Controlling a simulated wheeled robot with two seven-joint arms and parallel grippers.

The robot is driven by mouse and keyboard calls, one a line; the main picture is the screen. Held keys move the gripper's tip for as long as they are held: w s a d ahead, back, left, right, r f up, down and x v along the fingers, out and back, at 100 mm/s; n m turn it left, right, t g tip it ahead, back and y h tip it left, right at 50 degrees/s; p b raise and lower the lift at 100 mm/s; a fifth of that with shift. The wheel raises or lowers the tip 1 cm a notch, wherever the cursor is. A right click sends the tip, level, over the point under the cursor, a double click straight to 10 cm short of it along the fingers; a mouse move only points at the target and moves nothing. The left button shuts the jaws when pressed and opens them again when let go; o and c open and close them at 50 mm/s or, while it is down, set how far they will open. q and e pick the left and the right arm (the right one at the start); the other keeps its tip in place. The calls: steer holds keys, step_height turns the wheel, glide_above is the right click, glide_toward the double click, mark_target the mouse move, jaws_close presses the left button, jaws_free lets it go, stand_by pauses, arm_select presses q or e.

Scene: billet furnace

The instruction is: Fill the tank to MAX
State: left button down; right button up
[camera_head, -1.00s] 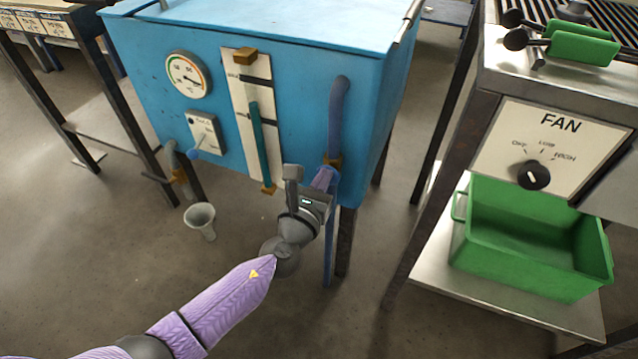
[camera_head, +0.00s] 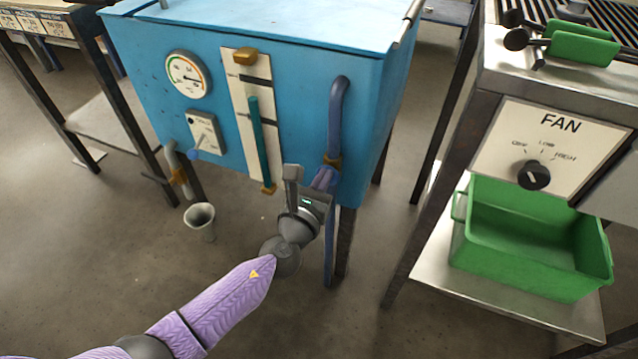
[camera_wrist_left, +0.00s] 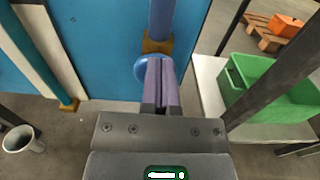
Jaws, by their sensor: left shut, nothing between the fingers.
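The blue tank (camera_head: 290,110) stands at the centre of the head view. Its sight gauge (camera_head: 238,75) is a pale strip with two dark marks. The teal column (camera_head: 256,140) in it tops out between the marks, below the upper one. A blue pipe (camera_head: 336,115) with a brass fitting (camera_head: 332,161) runs down the tank's right front. My left gripper (camera_head: 325,178) is at the fitting, shut and empty. In the left wrist view its fingers (camera_wrist_left: 161,85) are together in front of a round blue part (camera_wrist_left: 140,68), partly hidden; contact cannot be told. My right gripper is not in view.
A round dial (camera_head: 187,75) and a switch box (camera_head: 204,138) are on the tank's left front. A drain pipe (camera_head: 176,170) stands above a grey funnel (camera_head: 201,221). A green bin (camera_head: 530,255) sits on the right bench's shelf, below the FAN panel (camera_head: 548,150).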

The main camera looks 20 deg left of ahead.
arm_select(q)
steer(key=shift+w+a+r, duration=0.1)
steer(key=shift+r, duration=0.15)
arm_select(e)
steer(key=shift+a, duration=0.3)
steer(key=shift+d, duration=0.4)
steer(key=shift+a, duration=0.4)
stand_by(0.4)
